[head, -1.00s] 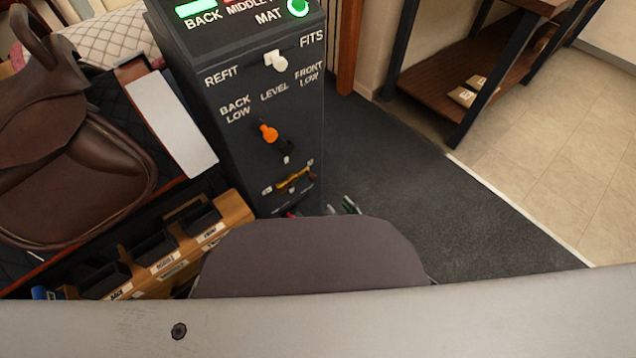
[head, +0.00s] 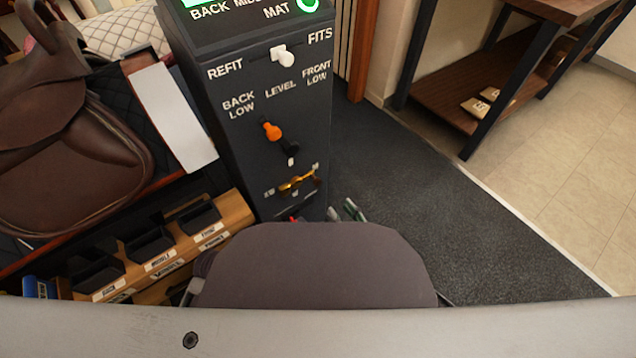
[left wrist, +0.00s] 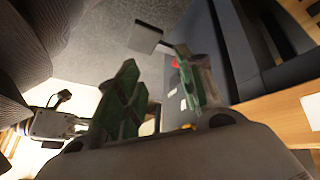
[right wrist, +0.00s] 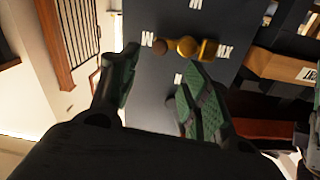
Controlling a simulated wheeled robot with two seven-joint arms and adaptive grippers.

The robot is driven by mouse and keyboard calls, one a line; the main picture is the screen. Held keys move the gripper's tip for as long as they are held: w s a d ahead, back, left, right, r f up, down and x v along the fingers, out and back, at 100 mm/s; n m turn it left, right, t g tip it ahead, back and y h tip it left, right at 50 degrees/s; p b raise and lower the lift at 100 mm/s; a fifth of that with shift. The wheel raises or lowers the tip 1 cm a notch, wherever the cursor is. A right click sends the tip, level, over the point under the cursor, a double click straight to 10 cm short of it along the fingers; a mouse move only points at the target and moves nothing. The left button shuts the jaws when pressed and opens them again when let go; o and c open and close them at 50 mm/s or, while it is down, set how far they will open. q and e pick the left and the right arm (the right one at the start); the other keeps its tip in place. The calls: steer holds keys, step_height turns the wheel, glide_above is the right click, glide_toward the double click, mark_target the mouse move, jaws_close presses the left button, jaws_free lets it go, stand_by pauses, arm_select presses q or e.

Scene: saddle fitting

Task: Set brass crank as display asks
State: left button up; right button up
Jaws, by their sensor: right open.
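The brass crank (head: 298,183) is low on the front of a dark console (head: 235,95), and it shows large in the right wrist view (right wrist: 187,47). The display on top is cut off by the frame; a green block over BACK (head: 208,3) and a green ring by MAT (head: 308,5) are lit. My right gripper (right wrist: 158,85) is open, its green-padded fingers apart, with the crank just past the fingertips and not between them. My left gripper (left wrist: 158,80) is open with nothing clearly between its fingers. My grey body hides the lower part of the head view.
The console also carries a white switch (head: 282,55) and an orange-tipped lever (head: 272,131). A brown saddle (head: 70,150) and a wooden rack of dark bins (head: 232,212) stand at left. A wooden shelf (head: 460,85) is at right; dark carpet lies free between.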

mark_target(319, 184)
steer(key=b+x, duration=0.3)
steer(key=x, duration=0.8)
steer(key=shift+b, duration=0.35)
arm_select(q)
step_height(319, 184, down, 7)
steer(key=d+t+h, duration=0.1)
steer(key=shift+w+d+n+b, duration=0.15)
steer(key=shift+n+b, duration=0.15)
steer(key=shift+b, duration=0.05)
arm_select(e)
steer(key=shift+x, duration=1.2)
arm_select(q)
steer(key=shift+f, duration=0.1)
arm_select(e)
jaws_close()
